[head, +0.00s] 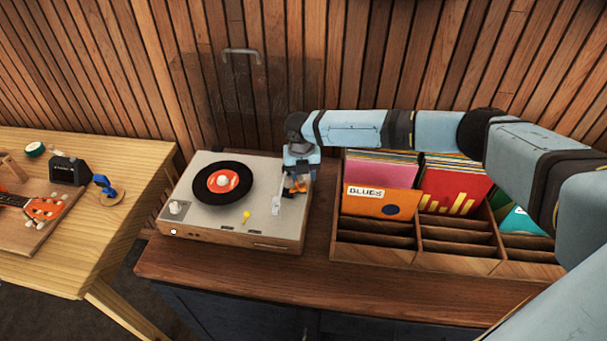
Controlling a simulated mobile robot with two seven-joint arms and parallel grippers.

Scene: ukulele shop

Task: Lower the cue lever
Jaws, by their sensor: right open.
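A record player (240,228) with a pale top and wooden sides stands on the left part of the dark wooden cabinet. A black record (238,194) with a red label lies on its platter. A small yellow lever or knob (246,216) shows on the deck in front of the record; I cannot tell for sure that it is the cue lever. My right gripper (294,190) is open, with orange fingertips over the deck's right side, by the tonearm. My arm and gripper hide the rear of the tonearm area. My left gripper is not in view.
A wooden record crate (389,255) with several sleeves, one marked BLUES (381,201), stands right of the player. A light wooden table (88,245) with a ukulele (38,208) is at left. The cabinet front strip (260,272) is bare. A slatted wall is behind.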

